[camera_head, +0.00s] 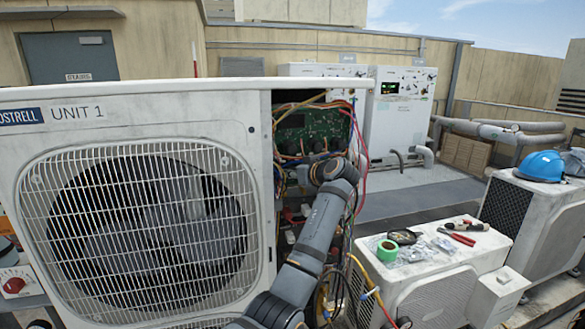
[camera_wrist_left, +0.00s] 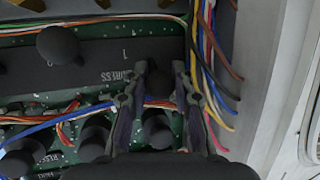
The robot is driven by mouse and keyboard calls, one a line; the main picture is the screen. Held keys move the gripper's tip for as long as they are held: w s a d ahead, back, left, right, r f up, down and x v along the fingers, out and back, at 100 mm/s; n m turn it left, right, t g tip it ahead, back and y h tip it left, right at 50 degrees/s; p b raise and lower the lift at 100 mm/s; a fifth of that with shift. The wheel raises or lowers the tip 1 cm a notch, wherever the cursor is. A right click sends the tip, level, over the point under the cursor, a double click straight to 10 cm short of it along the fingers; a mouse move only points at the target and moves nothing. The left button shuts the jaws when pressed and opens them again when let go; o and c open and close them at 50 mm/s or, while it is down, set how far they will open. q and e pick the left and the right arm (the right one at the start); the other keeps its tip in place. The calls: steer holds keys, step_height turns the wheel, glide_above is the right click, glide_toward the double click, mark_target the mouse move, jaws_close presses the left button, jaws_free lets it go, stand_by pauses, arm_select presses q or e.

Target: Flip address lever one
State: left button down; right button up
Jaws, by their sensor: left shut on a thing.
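The open condenser marked UNIT 1 (camera_head: 150,112) has a green circuit board (camera_head: 312,132) in its side bay. In the left wrist view, a dark address block (camera_wrist_left: 105,72) carries an upside-down label that reads "...DRESS" with a 1. My left gripper (camera_wrist_left: 158,72) is shut on a dark lever (camera_wrist_left: 158,80) at the end of this label, with a finger on each side. The fingers hide part of the lever, so its tilt is hard to tell. In the head view my arm covers the gripper at the board. My right gripper is not in view.
Coloured wires (camera_wrist_left: 212,65) run close beside the fingers. A round dark knob (camera_wrist_left: 57,45) and several dark round parts (camera_wrist_left: 95,135) sit nearby on the board. Tape (camera_head: 387,250), pliers (camera_head: 460,238) and a blue helmet (camera_head: 541,166) lie on the units at right.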

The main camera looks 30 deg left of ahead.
arm_select(q)
steer(key=shift+r, duration=0.1)
steer(key=c, duration=1.1)
jaws_free()
steer(key=shift+o, duration=0.2)
steer(key=v, duration=1.2)
steer(key=shift+r, duration=0.1)
